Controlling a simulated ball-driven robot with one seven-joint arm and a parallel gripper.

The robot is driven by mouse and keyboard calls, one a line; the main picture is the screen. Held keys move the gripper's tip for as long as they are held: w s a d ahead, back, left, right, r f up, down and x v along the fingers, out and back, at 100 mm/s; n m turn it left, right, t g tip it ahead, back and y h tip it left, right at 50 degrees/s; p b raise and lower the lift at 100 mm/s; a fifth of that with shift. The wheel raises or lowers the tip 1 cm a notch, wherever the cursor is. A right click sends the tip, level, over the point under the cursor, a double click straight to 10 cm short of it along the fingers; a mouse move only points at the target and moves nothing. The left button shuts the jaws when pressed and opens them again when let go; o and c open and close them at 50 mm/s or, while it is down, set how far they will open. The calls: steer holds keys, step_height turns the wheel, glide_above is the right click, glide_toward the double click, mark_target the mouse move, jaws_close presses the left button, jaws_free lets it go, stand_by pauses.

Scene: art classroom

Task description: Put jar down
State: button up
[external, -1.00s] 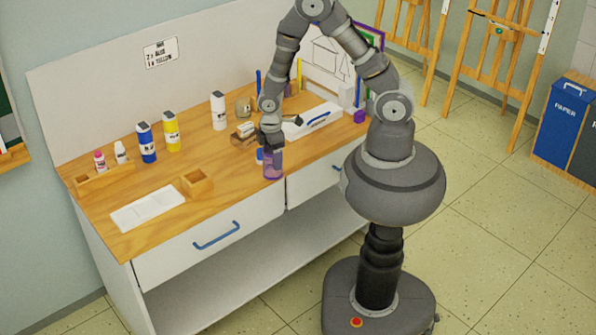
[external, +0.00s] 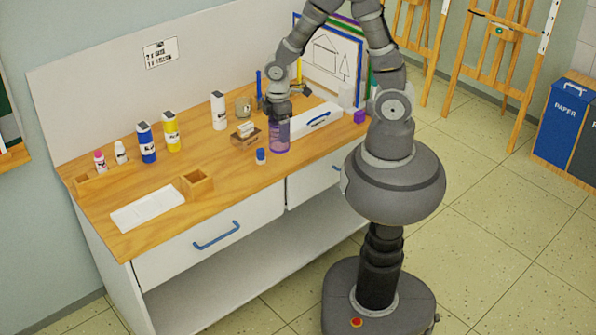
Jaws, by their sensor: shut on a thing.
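A translucent purple jar (external: 279,138) is in my gripper (external: 279,119), near the right part of the wooden worktop (external: 225,150). My gripper points down and is shut on the jar's upper part. The jar looks upright. From this view I cannot tell whether its bottom touches the worktop or hangs just above it. My fingertips are small and partly merge with the jar's top.
The worktop's middle front is clear.

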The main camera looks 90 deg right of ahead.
steer(key=w+d+n+b, duration=0.1)
steer(key=w+d, duration=0.3)
steer(key=d, duration=0.8)
steer(key=w+d+b, duration=0.2)
steer(key=w+d, duration=0.2)
steer(key=d, duration=0.8)
steer(key=s+d+n+b, duration=0.1)
steer(key=s+d, duration=0.4)
steer(key=d, duration=0.7)
steer(key=s+d+n+b, duration=0.1)
steer(key=s+d, duration=0.4)
steer(key=d, duration=0.7)
step_height(320, 180, down, 15)
steer(key=b, duration=0.3)
steer(key=shift+w+f, duration=0.1)
steer(key=shift+f, duration=0.05)
steer(key=shift+f, duration=0.2)
steer(key=o, duration=1)
steer(key=shift+c, duration=0.2)
steer(key=shift+o, duration=0.4)
steer(key=shift+r, duration=0.1)
